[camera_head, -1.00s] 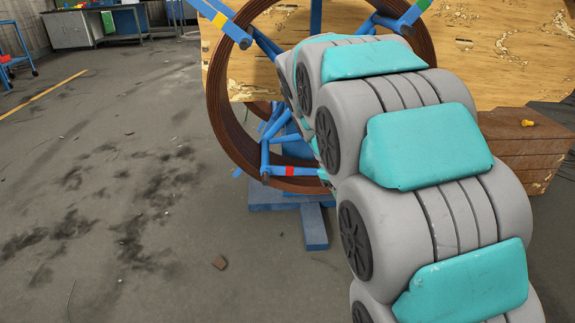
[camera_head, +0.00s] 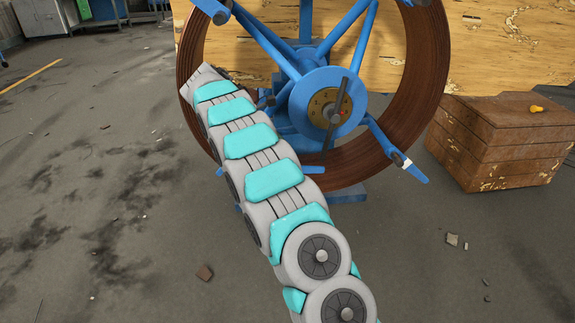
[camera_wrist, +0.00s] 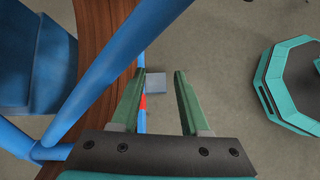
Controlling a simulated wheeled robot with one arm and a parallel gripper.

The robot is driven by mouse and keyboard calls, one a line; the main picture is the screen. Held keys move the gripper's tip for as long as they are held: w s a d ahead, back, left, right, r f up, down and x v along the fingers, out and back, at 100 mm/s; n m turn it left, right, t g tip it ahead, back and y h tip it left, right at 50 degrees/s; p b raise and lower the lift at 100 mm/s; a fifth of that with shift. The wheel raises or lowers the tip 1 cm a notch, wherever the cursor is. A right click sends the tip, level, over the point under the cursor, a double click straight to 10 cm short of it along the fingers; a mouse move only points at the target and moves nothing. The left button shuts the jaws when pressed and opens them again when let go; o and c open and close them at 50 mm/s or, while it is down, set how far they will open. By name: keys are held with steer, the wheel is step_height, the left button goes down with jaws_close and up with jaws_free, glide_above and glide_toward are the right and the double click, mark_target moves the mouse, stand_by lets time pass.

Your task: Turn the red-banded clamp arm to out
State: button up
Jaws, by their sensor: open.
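The red-banded clamp arm shows in the wrist view as a thin blue bar with a red band (camera_wrist: 143,101), partly behind the left finger. My gripper (camera_wrist: 160,74) is open, with its two green fingers apart. The red band is beside the left finger's inner side; I cannot tell whether they touch. In the head view my own arm hides the red-banded clamp arm and the gripper fingers. The brown coiled pipe (camera_head: 426,85) stands on a blue frame with a round hub (camera_head: 318,82). The coil also shows in the wrist view (camera_wrist: 105,25).
A white-banded clamp arm (camera_head: 411,168) sticks out at the coil's lower right. A thick blue spoke (camera_wrist: 125,50) crosses left of my fingers. A wooden crate (camera_head: 500,150) stands at the right and a wooden board (camera_head: 515,45) behind. The floor at left is mostly clear.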

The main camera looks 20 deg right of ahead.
steer(key=shift+n+h, duration=0.3)
steer(key=shift+n, duration=0.6)
steer(key=w+f, duration=0.4)
steer(key=f, duration=0.1)
steer(key=shift+w+a, duration=0.1)
steer(key=shift+w, duration=0.15)
steer(key=shift+b+x, duration=0.8)
steer(key=shift+x, duration=3.15)
jaws_close()
